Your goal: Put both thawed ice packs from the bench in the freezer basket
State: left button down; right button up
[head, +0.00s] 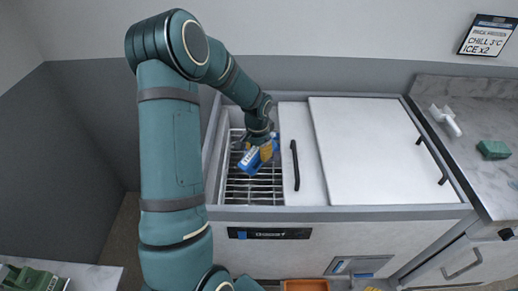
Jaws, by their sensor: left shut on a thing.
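My left gripper (264,150) reaches down into the open left part of the chest freezer and is shut on a blue ice pack (252,161) with a white label. The pack is tilted and sits over the wire freezer basket (240,195). I cannot tell whether it touches the wires. My arm and gripper hide part of the opening. No second ice pack can be made out. My right gripper is not in view.
A white sliding lid (301,180) with a black handle borders the opening on the right, beside a larger white lid (365,150). A marble counter at right holds a green block (493,149) and a white object (446,120). An orange bin (305,286) shows below.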

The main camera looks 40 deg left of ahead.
aim_at(259, 157)
pick_arm(q)
jog(key=n, duration=0.2)
jog(key=f+n+g, duration=0.1)
jog(key=n, duration=0.1)
jog(key=shift+w, duration=0.1)
jog(key=n, duration=0.2)
jog(key=f+n+g+h, duration=0.1)
jog(key=n, duration=0.2)
jog(key=shift+a+h+p, duration=0.1)
jog(key=shift+h+p, duration=0.2)
jog(key=shift+p, duration=0.1)
jog(key=n+h, duration=0.1)
jog(key=n, duration=0.1)
jog(key=f+n+h, duration=0.1)
jog(key=n, duration=0.2)
jog(key=shift+f+n, duration=0.15)
jog(key=shift+n, duration=0.15)
jog(key=n, duration=0.1)
jog(key=n+t+h, duration=0.1)
jog(key=n, duration=0.1)
jog(key=shift+w+f+h+p, duration=0.15)
jog(key=shift+f+h+p, duration=0.15)
jog(key=shift+p, duration=0.05)
jog(key=shift+f+b, duration=2.35)
jog(key=shift+f, duration=1.1)
jog(key=shift+f+b, duration=0.3)
jog(key=shift+f, duration=0.25)
jog(key=c, duration=0.5)
grip_release()
jog(key=shift+c, duration=0.2)
